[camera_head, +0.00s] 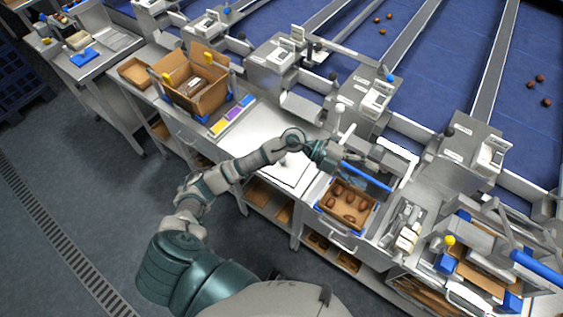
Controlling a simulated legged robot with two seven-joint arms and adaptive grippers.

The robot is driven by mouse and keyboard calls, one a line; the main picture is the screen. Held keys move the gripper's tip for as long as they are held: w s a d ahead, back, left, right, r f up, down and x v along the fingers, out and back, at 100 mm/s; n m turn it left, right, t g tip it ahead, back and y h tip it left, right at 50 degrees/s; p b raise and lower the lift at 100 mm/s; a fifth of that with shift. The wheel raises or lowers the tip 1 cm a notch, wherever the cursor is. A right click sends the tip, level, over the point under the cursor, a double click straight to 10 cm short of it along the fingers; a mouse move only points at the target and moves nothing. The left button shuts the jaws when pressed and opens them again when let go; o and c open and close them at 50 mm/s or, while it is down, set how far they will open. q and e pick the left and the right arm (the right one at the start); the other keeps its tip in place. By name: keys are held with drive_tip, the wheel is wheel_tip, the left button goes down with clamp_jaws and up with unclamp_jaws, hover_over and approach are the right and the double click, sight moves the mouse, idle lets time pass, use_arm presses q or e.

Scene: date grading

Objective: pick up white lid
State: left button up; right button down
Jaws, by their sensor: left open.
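A flat white piece (291,172), which looks like the white lid, lies on the steel worktop in the middle, partly under my left forearm. My left gripper (338,155) is above the worktop, to the upper right of the white piece. It is open, and nothing shows clearly between its fingers. A small cardboard box (325,204) with several dates in it sits just below the gripper in a blue-edged holder. My right gripper is out of view.
A blue bar (367,177) runs close by the gripper, behind the date box. An open carton (194,101) stands at the upper left beside colored cards (232,115). Steel machines (369,97) line the back, before blue belts. Trays and tools crowd the right.

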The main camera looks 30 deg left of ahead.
use_arm(q)
drive_tip(key=w+a+f+y, duration=0.2)
drive_tip(key=a+f+y, duration=0.2)
drive_tip(key=n+g+y, duration=0.1)
drive_tip(key=n+y, duration=0.4)
drive_tip(key=y, duration=0.7)
hover_over(282, 162)
drive_tip(key=w, duration=0.1)
drive_tip(key=f, duration=1)
drive_tip(key=shift+w+a+f, duration=0.15)
drive_tip(key=shift+a, duration=0.05)
drive_tip(key=shift+f+p, duration=0.65)
drive_tip(key=shift+f, duration=2.5)
clamp_jaws()
